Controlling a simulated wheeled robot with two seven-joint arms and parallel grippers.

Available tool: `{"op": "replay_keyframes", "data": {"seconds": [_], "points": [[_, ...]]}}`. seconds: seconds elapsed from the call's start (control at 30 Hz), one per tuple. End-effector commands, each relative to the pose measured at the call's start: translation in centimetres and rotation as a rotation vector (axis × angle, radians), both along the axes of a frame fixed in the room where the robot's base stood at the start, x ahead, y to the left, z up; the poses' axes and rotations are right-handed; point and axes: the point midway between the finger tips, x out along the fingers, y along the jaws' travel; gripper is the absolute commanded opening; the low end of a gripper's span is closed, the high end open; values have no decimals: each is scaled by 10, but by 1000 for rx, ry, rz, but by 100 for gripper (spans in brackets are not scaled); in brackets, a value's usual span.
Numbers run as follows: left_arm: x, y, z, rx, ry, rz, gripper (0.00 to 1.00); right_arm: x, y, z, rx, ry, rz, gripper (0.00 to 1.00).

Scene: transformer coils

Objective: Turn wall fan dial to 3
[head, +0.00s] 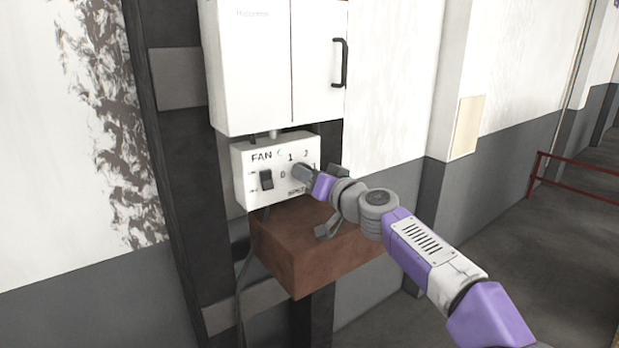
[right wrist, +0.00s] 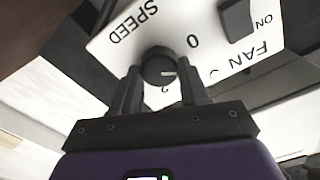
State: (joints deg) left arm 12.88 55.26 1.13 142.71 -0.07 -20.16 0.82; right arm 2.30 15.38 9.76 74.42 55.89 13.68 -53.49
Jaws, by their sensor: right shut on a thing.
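The white fan control box (head: 240,165) hangs on the wall in the head view, with "FAN" lettering, a dark rocker switch (head: 266,179) at left and numbers around a dial at right. My right gripper (head: 302,172) reaches in from the right and covers the dial there. In the right wrist view the dark round dial (right wrist: 158,66) sits between the two fingers of my right gripper (right wrist: 160,84), which is shut on it. A small light mark shows on the dial. My left gripper is out of view.
A white cabinet (head: 250,70) with a black handle (head: 340,63) is mounted above the box. A brown block (head: 310,262) juts out just below my right gripper. A dark cable (head: 241,275) hangs at left. A red railing (head: 575,185) stands far right.

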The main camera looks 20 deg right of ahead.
Motion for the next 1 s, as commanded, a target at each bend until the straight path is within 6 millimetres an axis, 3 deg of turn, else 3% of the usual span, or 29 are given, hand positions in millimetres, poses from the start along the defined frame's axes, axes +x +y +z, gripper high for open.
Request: {"op": "replay_keyframes", "data": {"seconds": [1.0], "points": [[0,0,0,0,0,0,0,1,-1,-2,910,331,0,14]]}}
